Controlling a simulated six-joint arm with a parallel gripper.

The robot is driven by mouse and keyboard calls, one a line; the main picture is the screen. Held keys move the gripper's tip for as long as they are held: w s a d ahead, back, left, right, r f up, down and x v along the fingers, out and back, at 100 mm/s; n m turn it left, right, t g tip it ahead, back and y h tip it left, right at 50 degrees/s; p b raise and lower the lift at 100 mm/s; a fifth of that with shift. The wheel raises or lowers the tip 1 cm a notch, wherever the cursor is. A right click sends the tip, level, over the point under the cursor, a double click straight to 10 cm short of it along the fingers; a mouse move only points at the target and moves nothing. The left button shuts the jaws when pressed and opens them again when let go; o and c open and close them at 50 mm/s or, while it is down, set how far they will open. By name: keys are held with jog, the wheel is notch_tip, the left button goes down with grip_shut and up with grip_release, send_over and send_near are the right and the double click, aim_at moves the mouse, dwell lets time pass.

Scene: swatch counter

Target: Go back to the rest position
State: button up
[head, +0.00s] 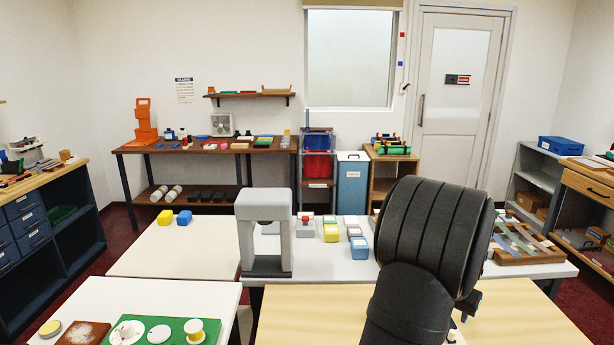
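My black arm rises from the bottom edge, right of centre, and its thick ribbed link fills much of that part of the head view. A small dark part juts out at the link's lower right side; I cannot tell whether it belongs to the gripper. My gripper's fingers do not show, so I cannot see whether they hold anything. The light wood tabletop (280,315) lies under and around the arm. A small pale thing shows beside the arm at the bottom edge, too hidden to name.
A grey arch-shaped stand (264,232) stands left of the arm. Yellow (331,233) and blue (359,249) blocks sit on the white table behind. A green board (172,331) with round pieces lies at front left. A slatted multicoloured tray (524,246) lies right of the arm.

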jog(key=v, duration=0.6)
jog(key=x, duration=1.1)
jog(key=s+x, duration=0.1)
jog(key=x, duration=0.4)
jog(key=shift+w+d+f, duration=0.15)
jog(key=shift+d+f, duration=0.1)
jog(key=shift+f, duration=0.25)
jog(key=s, duration=0.3)
jog(key=shift+s+a+r, duration=0.1)
jog(key=shift+s, duration=0.2)
jog(key=s+a+r+m, duration=0.1)
jog(key=a+r, duration=0.1)
jog(key=r, duration=0.6)
jog(key=s+a+r, duration=0.1)
jog(key=s+r, duration=0.1)
jog(key=r, duration=0.6)
jog(key=shift+s+a+m+g, duration=0.2)
jog(key=shift+a+m+g, duration=0.1)
jog(key=shift+a+m, duration=0.1)
jog(key=shift+r+y, duration=0.1)
jog(key=shift+y, duration=0.2)
